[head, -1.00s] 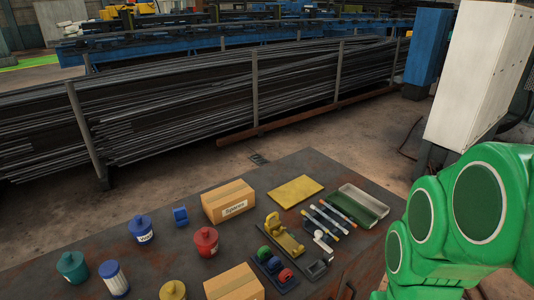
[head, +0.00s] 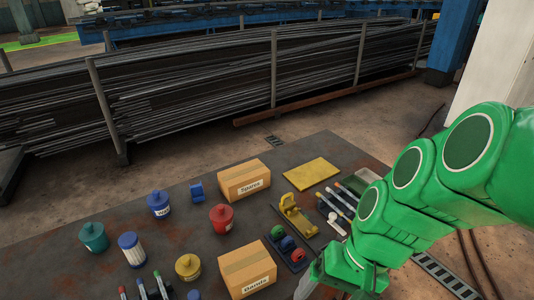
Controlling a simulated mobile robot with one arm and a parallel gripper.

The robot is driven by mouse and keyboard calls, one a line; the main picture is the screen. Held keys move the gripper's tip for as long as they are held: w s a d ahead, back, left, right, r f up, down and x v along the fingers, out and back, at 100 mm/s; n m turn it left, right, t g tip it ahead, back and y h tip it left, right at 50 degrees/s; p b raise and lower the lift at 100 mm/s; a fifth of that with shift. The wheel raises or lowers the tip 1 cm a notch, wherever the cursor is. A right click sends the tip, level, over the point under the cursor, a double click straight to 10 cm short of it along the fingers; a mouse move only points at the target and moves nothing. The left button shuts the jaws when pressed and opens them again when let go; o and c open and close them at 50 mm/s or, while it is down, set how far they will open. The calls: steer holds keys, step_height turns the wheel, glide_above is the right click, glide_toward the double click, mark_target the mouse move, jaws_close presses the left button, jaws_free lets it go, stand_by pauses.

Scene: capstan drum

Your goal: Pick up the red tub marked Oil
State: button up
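The red tub (head: 222,218) stands upright on the dark, rust-marked table, left of the middle in the head view. It has a lid with a knob and a small pale label low on its side, too small to read. My green arm comes in from the right, and its lower end is over the table's front right part, to the right of and nearer than the red tub. My gripper's fingers cannot be made out. Nothing touches the red tub.
A blue tub (head: 159,206), a teal tub (head: 94,237) and a yellow tub (head: 188,267) stand nearby. A Spares box (head: 240,180) is behind the red tub, another labelled box (head: 245,270) in front. A yellow tool (head: 297,215) lies right. Steel bars fill the racks behind.

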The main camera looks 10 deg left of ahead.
steer(key=w+a+r+m+y, duration=0.1)
steer(key=w+a+m+y, duration=0.2)
steer(key=a, duration=0.5)
steer(key=w+a+r+y, duration=0.2)
steer(key=w+a+y, duration=0.25)
steer(key=a, duration=0.35)
steer(key=m+t+y, duration=0.4)
steer(key=m+t, duration=0.1)
steer(key=m, duration=0.7)
glide_above(219, 209)
steer(key=s+d, duration=0.5)
steer(key=d, duration=0.1)
step_height(219, 209, down, 6)
steer(key=w+f+m+t+h, duration=0.1)
steer(key=w+f+m, duration=0.2)
steer(key=f, duration=0.3)
steer(key=w+f+m+t+h, duration=0.1)
steer(key=w+f+m+h, duration=0.1)
steer(key=f+m, duration=0.3)
steer(key=shift+n, duration=0.5)
steer(key=shift+s+x, duration=0.2)
steer(key=shift+x, duration=1)
steer(key=shift+s+x, duration=0.2)
steer(key=shift+x, duration=1)
steer(key=shift+s+x, duration=0.2)
steer(key=shift+x, duration=1)
steer(key=shift+w+a+f+y, duration=0.2)
steer(key=shift+a+f+y, duration=0.1)
steer(key=shift+a, duration=0.35)
